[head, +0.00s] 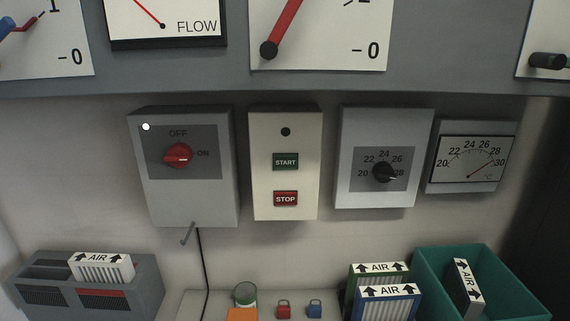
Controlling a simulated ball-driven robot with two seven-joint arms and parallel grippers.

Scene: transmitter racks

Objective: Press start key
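The green START key (285,161) sits in the middle of a cream wall box (270,186) near the centre of the head view. A red STOP key (285,198) is below it on the same box. A small dark round spot (286,132) is above the START key. Neither of my grippers shows in this view.
Left of the box is a grey switch box with a red knob (178,156) and a lit white lamp (146,127). Right are a dial box (384,172) and a temperature gauge (474,160).

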